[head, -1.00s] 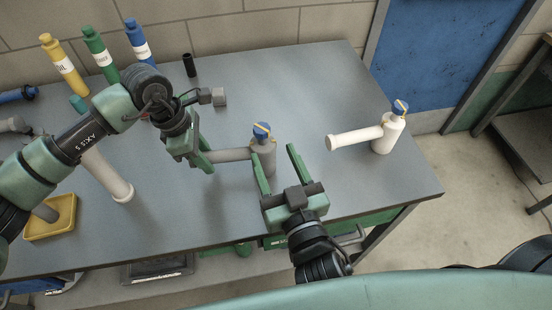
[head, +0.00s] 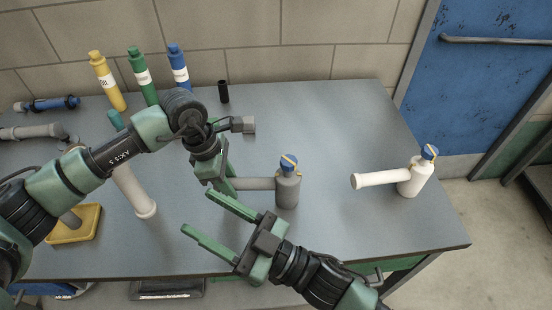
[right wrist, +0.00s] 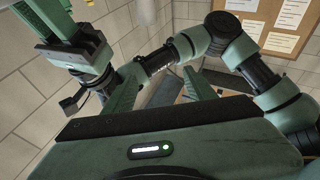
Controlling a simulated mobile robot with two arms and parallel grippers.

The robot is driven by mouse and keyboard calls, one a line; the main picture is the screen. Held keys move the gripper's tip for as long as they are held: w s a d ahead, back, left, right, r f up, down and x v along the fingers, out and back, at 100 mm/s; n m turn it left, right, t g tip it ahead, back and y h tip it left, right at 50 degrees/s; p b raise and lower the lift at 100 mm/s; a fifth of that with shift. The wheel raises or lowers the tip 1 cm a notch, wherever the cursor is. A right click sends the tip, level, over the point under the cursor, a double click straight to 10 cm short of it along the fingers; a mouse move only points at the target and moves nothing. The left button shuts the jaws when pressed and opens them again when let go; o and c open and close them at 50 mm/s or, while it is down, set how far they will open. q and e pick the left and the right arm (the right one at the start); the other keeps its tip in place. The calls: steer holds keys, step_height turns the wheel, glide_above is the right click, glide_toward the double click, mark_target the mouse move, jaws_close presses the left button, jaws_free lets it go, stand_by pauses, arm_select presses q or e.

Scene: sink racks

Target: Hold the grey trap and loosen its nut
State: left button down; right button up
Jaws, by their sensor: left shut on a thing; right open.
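The grey trap (head: 288,192) stands upright on the bench, with a blue nut (head: 288,163) bearing a yellow mark on top. Its grey side pipe runs left. My left gripper (head: 229,184) is shut on that side pipe near its outer end, and its fingers partly hide the pipe. My right gripper (head: 198,212) is open and empty, in front and to the left of the trap, its fingers pointing up-left and clear of the nut. In the right wrist view its two green fingers (right wrist: 162,80) are apart; I cannot make out the trap there.
A white trap (head: 411,181) with a blue cap stands to the right. Yellow (head: 107,80), green (head: 142,76) and blue (head: 178,68) bottles and a black cylinder (head: 224,92) stand at the back. A yellow tray (head: 76,228) and a pale pipe (head: 135,193) are at left.

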step_height(320, 180, down, 4)
steer(key=d+n+g, duration=0.2)
steer(key=n+g, duration=0.1)
steer(key=g, duration=0.2)
arm_select(q)
steer(key=shift+r, duration=0.1)
arm_select(e)
steer(key=m+h, duration=0.1)
steer(key=h, duration=0.1)
glide_toward(289, 163)
steer(key=w, duration=0.1)
steer(key=shift+g, duration=0.3)
steer(key=x, duration=1.2)
steer(key=shift+w+a+f, duration=0.15)
steer(key=shift+a, duration=0.2)
